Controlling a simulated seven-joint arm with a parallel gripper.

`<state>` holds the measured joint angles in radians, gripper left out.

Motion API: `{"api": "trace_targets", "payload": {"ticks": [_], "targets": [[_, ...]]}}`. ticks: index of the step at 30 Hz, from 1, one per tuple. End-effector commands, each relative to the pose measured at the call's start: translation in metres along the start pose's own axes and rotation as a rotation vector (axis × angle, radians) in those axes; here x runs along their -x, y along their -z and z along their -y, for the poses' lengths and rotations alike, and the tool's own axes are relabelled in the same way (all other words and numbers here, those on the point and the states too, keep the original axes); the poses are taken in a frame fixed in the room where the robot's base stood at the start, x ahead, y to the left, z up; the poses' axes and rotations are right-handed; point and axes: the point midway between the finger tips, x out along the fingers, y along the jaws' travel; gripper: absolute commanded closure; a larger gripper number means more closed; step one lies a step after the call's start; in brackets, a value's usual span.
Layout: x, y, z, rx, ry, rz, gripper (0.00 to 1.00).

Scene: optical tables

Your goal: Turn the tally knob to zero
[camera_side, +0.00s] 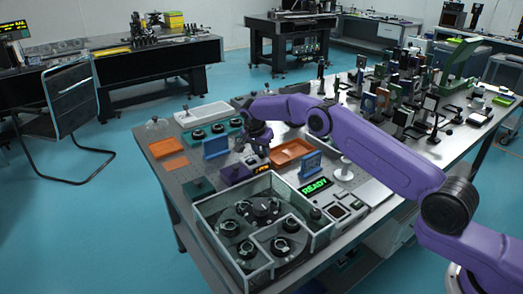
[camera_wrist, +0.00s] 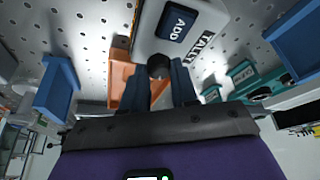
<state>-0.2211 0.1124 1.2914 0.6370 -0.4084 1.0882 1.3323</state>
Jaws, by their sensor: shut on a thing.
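The tally device (camera_wrist: 190,28) is a white box in the wrist view, with a "TALLY" label and a dark blue button (camera_wrist: 177,25) reading "ADD". Its dark round knob (camera_wrist: 158,66) sits at the box's edge, between my fingers. My gripper (camera_wrist: 159,82) is shut on the knob, one dark blue finger on each side.
An orange tray (camera_side: 291,151) lies right beside my gripper. A blue upright block (camera_side: 215,147) stands to the left, another blue block (camera_side: 310,164) to the right. A glass-walled case (camera_side: 215,235) with dark knobs and a green "READY" display (camera_side: 315,186) are nearer the camera.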

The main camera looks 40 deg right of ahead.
Motion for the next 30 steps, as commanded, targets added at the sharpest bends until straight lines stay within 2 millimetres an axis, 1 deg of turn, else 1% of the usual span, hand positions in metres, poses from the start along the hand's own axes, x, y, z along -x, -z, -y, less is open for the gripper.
{"api": "trace_targets", "payload": {"ticks": [15,30], "targets": [[-0.0008,0.0026,0.0032,-0.153,-0.053,-0.005,1.00],[0.0003,0.0016,0.0014,-0.190,-0.069,-0.003,1.00]]}}
